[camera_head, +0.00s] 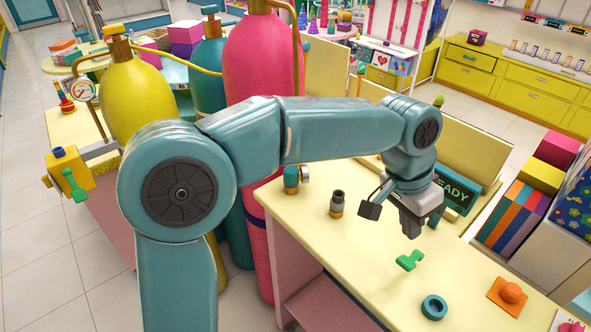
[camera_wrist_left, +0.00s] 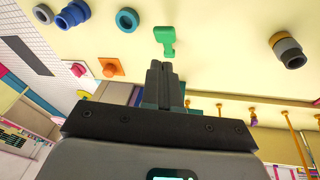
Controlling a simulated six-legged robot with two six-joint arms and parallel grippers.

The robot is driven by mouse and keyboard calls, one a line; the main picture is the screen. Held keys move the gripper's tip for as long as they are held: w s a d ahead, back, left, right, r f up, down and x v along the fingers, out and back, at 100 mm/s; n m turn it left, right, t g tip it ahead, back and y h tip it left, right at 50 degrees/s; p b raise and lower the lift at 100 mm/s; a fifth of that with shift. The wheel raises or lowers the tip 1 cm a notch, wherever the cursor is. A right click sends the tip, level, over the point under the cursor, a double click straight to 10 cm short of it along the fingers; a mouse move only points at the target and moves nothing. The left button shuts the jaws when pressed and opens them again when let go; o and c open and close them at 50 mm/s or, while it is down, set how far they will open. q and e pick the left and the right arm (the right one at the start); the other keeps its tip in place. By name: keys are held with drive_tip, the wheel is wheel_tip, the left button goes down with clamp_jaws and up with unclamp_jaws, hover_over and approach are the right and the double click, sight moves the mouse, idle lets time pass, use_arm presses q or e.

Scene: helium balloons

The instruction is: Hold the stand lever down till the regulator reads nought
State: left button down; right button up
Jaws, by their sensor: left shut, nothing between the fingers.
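A round white-faced gauge (camera_head: 84,91), which looks like the regulator, sits beside the yellow cylinder (camera_head: 140,92) at the left; its needle is too small to read. Below it, a green lever (camera_head: 74,185) hangs from a yellow block (camera_head: 70,166) on a grey arm. A similar green piece (camera_head: 410,260) lies on the pale yellow table; it also shows in the left wrist view (camera_wrist_left: 165,40). I cannot tell which is the stand lever. My left gripper (camera_head: 412,232) is shut and empty, just above and behind the table's green piece, apart from it. My right gripper is not in view.
The table (camera_head: 340,255) also bears a teal ring (camera_head: 434,307), an orange knob (camera_head: 511,292), and a dark-and-brass fitting (camera_head: 337,204). A screen (camera_head: 456,195) reading "EADY" is partly hidden behind my gripper. Tall pink (camera_head: 262,65) and teal cylinders stand behind my arm.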

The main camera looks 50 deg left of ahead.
use_arm(q)
drive_tip(key=s+b, duration=0.5)
drive_tip(key=s, duration=1.3)
drive_tip(key=shift+w, duration=0.15)
